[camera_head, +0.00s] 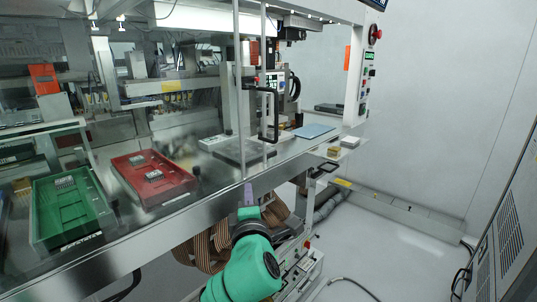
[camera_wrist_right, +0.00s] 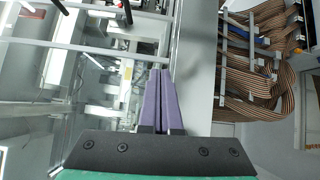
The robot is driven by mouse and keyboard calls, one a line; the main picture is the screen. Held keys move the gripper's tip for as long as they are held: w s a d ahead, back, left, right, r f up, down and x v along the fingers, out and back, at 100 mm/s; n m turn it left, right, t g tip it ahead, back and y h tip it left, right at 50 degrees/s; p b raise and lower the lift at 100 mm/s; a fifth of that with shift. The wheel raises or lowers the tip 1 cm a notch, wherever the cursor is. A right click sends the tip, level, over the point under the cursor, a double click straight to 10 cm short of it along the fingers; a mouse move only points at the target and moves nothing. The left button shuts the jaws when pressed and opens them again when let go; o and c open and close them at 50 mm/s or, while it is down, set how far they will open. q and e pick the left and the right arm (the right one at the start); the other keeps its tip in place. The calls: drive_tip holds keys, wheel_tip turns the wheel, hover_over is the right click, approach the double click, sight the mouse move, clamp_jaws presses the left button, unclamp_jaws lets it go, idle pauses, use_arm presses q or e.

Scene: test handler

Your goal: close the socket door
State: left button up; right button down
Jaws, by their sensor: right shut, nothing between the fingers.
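The door (camera_head: 239,60) on the machine front is a clear pane with pale upright frame bars. A black bar handle (camera_head: 275,115) stands on its right-hand upright. The bay to the right of the handle appears uncovered, though clear glass is hard to judge. My right gripper (camera_head: 248,190) has purple fingers, pressed together and empty. It is below the handle, near the machine's front ledge, apart from the handle. In the right wrist view the closed fingers (camera_wrist_right: 160,78) point towards the glass and metal frames. My left gripper is not in view.
A green tray (camera_head: 39,218) and a red tray (camera_head: 120,168) sit behind the glass at left. A blue pad (camera_head: 314,131) lies on the deck at right. Ribbon cables (camera_wrist_right: 255,60) hang under the ledge. A control panel (camera_head: 368,75) is on the right post. Floor at right is largely clear.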

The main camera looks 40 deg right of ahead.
wheel_tip(320, 180, up, 4)
drive_tip(key=s+h, duration=0.2)
drive_tip(key=p, duration=0.6)
approach(267, 141)
drive_tip(key=x, duration=0.6)
drive_tip(key=shift+w+a, duration=0.15)
drive_tip(key=shift+a, duration=0.1)
drive_tip(key=shift+d, duration=0.3)
drive_tip(key=shift+f, duration=0.1)
drive_tip(key=shift+a, duration=0.1)
